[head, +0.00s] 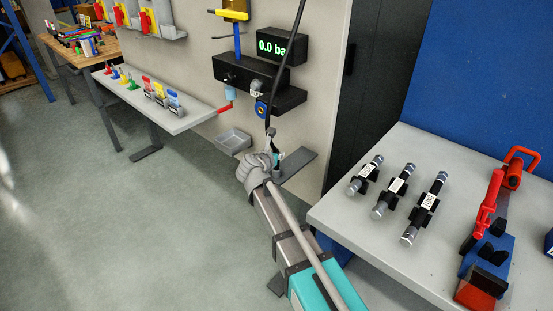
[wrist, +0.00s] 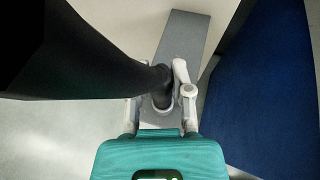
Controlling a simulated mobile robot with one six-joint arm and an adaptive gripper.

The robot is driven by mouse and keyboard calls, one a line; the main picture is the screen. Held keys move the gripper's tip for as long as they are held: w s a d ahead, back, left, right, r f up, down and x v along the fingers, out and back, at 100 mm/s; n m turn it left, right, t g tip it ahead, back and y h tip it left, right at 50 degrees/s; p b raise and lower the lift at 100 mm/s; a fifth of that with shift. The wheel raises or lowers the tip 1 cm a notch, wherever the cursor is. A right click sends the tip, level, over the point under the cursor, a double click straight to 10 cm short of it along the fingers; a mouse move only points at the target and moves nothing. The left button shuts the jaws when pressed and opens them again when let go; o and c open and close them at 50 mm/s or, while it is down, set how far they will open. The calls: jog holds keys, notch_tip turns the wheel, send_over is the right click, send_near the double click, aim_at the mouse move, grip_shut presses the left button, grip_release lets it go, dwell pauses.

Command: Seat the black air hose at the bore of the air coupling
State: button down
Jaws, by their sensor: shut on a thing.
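The black air hose (head: 298,22) hangs from above, passes in front of the panel's display, and runs down to my gripper (head: 272,153). In the wrist view the hose (wrist: 85,55) is large and dark, coming in from the upper left, and its lower end sits between the fingers of my gripper (wrist: 163,100). My gripper is shut on the hose. A small silver fitting (head: 256,87), perhaps the air coupling, is on the front of the black panel unit, just above a blue round part (head: 261,107). My gripper is below them, apart from both. The bore cannot be made out.
A green display (head: 272,47) reads about 0.0. A grey tray (head: 234,141) is left of my gripper, and a grey shelf plate (head: 298,162) lies close behind it. A grey table (head: 350,213) at right holds black cylinders and a red-and-blue tool. Floor at left is open.

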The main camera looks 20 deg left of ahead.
jog(key=shift+r, duration=0.1)
notch_tip(320, 180, up, 2)
jog(key=p, duration=0.2)
jog(key=shift+r+p, duration=0.25)
jog(key=shift+p, duration=0.15)
jog(key=s+r+p, duration=1)
jog(key=s, duration=0.4)
jog(key=shift+d+r, duration=0.15)
jog(key=shift+d, duration=0.2)
jog(key=c, duration=1.1)
grip_release()
jog(key=shift+c, duration=0.2)
grip_shut()
